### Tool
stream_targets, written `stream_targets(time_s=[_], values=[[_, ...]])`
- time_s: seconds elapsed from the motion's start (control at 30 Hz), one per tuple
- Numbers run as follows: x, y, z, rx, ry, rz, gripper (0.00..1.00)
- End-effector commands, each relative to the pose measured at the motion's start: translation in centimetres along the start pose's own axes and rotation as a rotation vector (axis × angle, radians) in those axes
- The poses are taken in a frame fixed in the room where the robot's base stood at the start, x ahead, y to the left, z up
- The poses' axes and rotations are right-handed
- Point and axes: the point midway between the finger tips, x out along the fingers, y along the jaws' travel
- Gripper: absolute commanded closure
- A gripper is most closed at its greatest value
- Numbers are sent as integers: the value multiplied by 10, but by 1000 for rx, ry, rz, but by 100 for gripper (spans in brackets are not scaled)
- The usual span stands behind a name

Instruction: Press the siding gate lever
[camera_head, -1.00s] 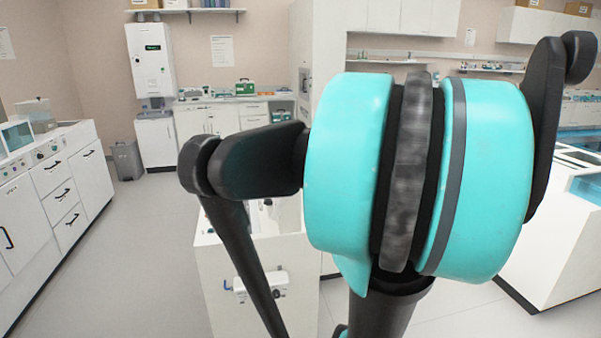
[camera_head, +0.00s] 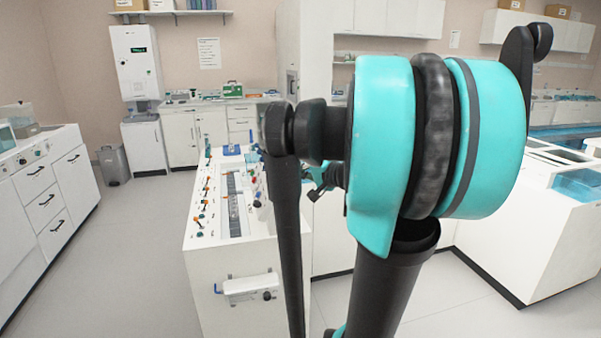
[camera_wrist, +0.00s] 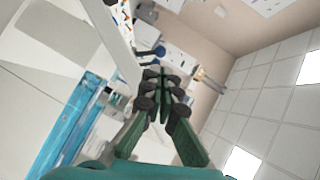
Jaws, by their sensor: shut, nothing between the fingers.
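A white bench (camera_head: 252,262) with a tube-track panel on its top stands left of my arm in the head view. Several small orange-handled levers (camera_head: 201,204) stand along the left part of that top. I cannot tell which one is the siding gate lever. My gripper (camera_wrist: 163,78) is shut and empty in the wrist view. In the head view it shows small and dark beside the right edge of the bench top, partly hidden by my arm. It is apart from the orange levers.
A white roll holder (camera_head: 248,288) is on the bench's front. White cabinets (camera_head: 40,185) line the left wall, with a grey bin (camera_head: 113,165) behind. A counter with a blue basin (camera_head: 580,185) stands right. Floor between the left cabinets and bench is clear.

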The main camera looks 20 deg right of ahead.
Motion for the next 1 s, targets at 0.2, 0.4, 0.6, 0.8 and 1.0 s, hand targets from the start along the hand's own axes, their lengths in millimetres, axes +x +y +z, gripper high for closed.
stream_targets(time_s=[0.2,0.4,0.6,0.8,1.0], values=[[40,-1,1,-1,-4,-2,100],[66,0,0,0,-2,0,100],[76,0,0,0,0,0,100],[77,0,0,0,0,0,100],[77,0,0,-2,0,2,100]])
